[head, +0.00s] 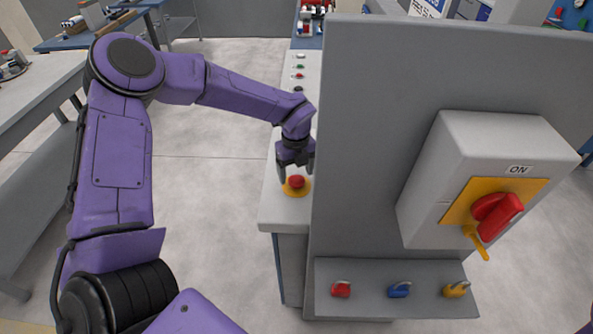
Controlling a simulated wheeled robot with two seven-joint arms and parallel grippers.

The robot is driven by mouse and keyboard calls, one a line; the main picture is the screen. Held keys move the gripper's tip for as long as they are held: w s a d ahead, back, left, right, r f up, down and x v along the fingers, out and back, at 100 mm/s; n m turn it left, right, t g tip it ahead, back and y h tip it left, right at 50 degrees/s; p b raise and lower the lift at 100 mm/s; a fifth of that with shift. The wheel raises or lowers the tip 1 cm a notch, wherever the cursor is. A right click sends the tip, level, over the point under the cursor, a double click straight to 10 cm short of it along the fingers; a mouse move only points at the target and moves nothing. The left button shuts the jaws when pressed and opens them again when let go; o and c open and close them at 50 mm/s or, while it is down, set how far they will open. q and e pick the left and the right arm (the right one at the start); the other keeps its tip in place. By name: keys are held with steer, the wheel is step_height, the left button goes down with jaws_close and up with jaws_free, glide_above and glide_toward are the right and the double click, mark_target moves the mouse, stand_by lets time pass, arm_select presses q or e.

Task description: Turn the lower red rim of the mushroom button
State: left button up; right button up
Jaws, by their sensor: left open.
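The red mushroom button (296,182) sits on a round yellow plate (296,191) on top of the light grey console (281,207), left of the tall grey panel. My left gripper (296,174) points down right at the button, its fingers apart on either side of the button's far part. Whether the fingers touch the rim cannot be told at this size. The button's lower rim is too small to make out separately. My right gripper is not in view.
The tall grey panel (375,120) stands close to the right of my left gripper. It carries a switch box (470,150) with a red handle (497,213). A shelf below holds red, blue and yellow padlocks (398,289). Small buttons (299,67) line the console's far end.

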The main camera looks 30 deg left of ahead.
arm_select(q)
steer(key=shift+w+f, duration=0.2)
steer(key=shift+f, duration=0.95)
steer(key=shift+s+r, duration=0.15)
steer(key=shift+s, duration=0.05)
steer(key=shift+w, duration=0.1)
steer(key=c, duration=1)
steer(key=shift+c, duration=0.2)
